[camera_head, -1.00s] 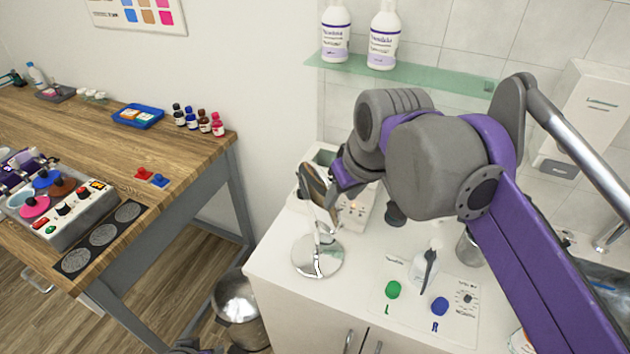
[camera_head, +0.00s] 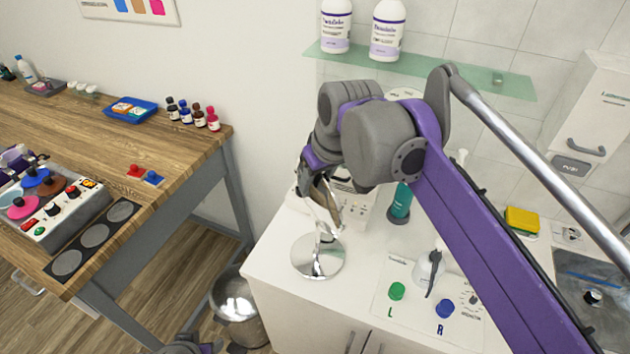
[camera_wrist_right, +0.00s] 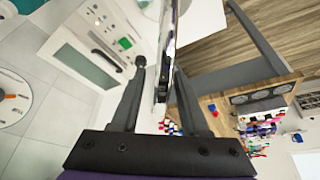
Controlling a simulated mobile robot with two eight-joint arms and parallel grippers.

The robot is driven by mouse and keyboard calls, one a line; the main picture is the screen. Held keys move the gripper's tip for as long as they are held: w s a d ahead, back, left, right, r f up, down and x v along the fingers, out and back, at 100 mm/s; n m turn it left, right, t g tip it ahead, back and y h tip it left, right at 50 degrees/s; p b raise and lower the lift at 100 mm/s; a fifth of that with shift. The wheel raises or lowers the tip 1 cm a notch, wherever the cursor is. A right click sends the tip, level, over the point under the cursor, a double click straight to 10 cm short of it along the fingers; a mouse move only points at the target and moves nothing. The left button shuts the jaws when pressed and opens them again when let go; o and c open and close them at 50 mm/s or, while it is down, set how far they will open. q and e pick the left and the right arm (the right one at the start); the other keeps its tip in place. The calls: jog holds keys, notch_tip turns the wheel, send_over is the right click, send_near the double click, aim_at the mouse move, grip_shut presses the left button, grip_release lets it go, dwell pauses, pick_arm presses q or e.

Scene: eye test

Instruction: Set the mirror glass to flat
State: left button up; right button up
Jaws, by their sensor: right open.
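The mirror stands on the white cabinet top, on a round shiny base (camera_head: 318,257) with a short stem. Its glass (camera_head: 326,208) is steeply tilted above the base, and its upper part is partly hidden by my right gripper (camera_head: 320,190). In the right wrist view the glass (camera_wrist_right: 166,50) shows nearly edge-on, as a thin strip between the two fingers of my right gripper (camera_wrist_right: 160,82). The fingers are open, one on each side of it. Whether either finger touches it I cannot tell. My left gripper does not show clearly.
Behind the mirror stands a white device, partly hidden by my arm. To the right are a teal bottle (camera_head: 400,203), a green knob (camera_head: 397,291) and a blue knob (camera_head: 444,308). A glass shelf (camera_head: 420,70) with two bottles hangs above. A wooden bench (camera_head: 90,130) stands left.

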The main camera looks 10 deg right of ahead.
jog(key=shift+w+f, duration=0.15)
jog(key=shift+f, duration=0.2)
grip_shut()
dwell(1.2)
